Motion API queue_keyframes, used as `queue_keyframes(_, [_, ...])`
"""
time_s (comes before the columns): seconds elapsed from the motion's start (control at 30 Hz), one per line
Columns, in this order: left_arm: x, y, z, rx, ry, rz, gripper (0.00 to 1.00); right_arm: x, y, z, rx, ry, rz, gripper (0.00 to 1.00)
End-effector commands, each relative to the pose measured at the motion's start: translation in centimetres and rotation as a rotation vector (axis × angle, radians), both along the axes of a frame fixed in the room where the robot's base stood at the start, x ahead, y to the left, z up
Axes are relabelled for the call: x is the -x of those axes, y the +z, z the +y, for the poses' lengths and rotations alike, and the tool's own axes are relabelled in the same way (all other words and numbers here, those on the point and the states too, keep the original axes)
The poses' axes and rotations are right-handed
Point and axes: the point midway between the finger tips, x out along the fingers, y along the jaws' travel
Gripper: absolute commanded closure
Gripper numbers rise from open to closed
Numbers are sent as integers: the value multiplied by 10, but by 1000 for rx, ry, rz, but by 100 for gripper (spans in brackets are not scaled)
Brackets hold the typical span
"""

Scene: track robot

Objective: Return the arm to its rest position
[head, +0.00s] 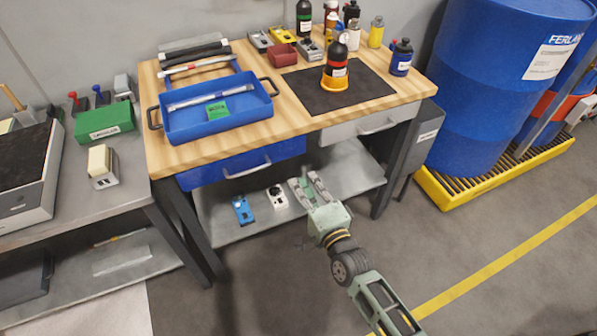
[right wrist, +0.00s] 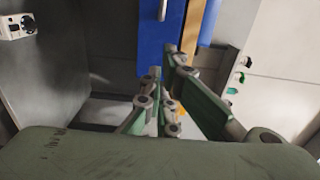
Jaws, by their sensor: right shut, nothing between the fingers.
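My right gripper (head: 308,188) reaches in from the lower right in the head view, pale green with grey joints. It is in front of the workbench (head: 285,93), lower than the tabletop, and overlaps the lower shelf (head: 345,170) in the picture. Its fingers are shut with nothing between them. In the right wrist view the gripper (right wrist: 165,68) shows from behind, with a blue surface beyond the fingers. My left gripper is in neither view.
The bench has a blue drawer (head: 243,165) and a grey drawer (head: 372,127). A blue tray (head: 185,128) and bottles stand on top. A blue drum (head: 490,90) stands on a yellow pallet (head: 500,172) at right. The floor (head: 480,215) right of my arm is clear.

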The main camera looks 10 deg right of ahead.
Motion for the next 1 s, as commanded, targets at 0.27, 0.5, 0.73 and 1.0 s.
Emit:
queue_keyframes(0.27, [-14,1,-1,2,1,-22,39,23,0,-8,1,0,0,100])
queue_keyframes(0.5, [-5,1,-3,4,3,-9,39,27,-18,-11,50,-1,25,100])
queue_keyframes(0.73, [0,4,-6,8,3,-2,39,68,-147,-34,431,44,207,100])
queue_keyframes(1.0, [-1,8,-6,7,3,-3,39,187,-311,-81,948,274,470,100])
